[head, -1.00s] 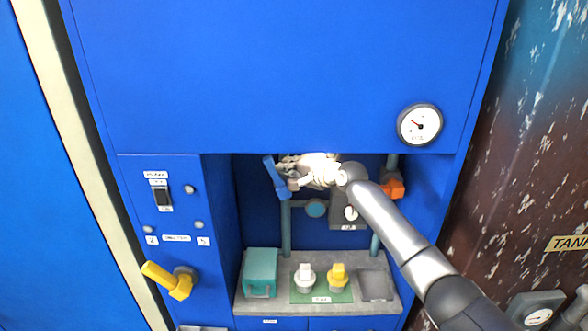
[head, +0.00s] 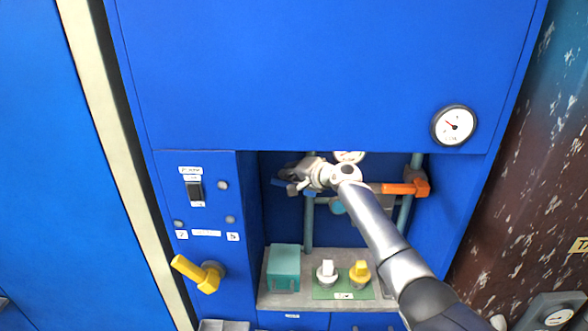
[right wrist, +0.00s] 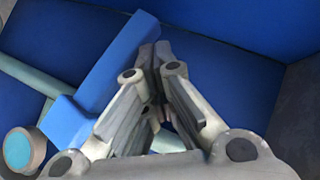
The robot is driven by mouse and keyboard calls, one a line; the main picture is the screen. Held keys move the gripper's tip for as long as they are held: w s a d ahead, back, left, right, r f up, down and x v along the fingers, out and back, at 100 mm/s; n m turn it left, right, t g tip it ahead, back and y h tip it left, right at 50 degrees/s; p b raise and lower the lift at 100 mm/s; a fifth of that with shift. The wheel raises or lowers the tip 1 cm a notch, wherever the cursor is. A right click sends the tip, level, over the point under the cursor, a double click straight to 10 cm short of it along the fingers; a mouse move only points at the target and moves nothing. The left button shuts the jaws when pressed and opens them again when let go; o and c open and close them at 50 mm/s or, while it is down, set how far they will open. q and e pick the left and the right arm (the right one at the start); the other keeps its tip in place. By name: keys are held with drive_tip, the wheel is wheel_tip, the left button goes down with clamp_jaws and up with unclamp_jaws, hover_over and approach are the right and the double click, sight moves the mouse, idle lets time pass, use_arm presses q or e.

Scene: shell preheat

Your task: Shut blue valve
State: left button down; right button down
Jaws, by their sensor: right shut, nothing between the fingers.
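The blue valve's handle (head: 279,183) is in the recess of the blue cabinet, on the left upright pipe (head: 308,225). It lies close to level in the head view, partly hidden behind my right gripper (head: 287,174). In the right wrist view the blue handle (right wrist: 112,72) runs slantwise along the left side of the shut fingers (right wrist: 155,50). The fingers are empty and very close to the handle; I cannot tell if they touch it. My left gripper is out of view.
An orange handle (head: 402,188) sits on the right pipe. Below are a teal box (head: 284,268), a white knob (head: 327,271) and a yellow knob (head: 360,272) on a grey ledge. A yellow lever (head: 198,273) sticks out at left. A gauge (head: 454,125) is upper right.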

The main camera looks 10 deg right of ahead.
drive_tip(key=shift+w+a+f, duration=0.1)
drive_tip(key=shift+a+f, duration=0.5)
drive_tip(key=shift+f, duration=0.1)
drive_tip(key=shift+f+b, duration=0.1)
drive_tip(key=shift+b, duration=0.2)
drive_tip(key=v, duration=1.1)
drive_tip(key=shift+s+r, duration=0.25)
drive_tip(key=shift+s, duration=0.05)
drive_tip(key=shift+d, duration=0.15)
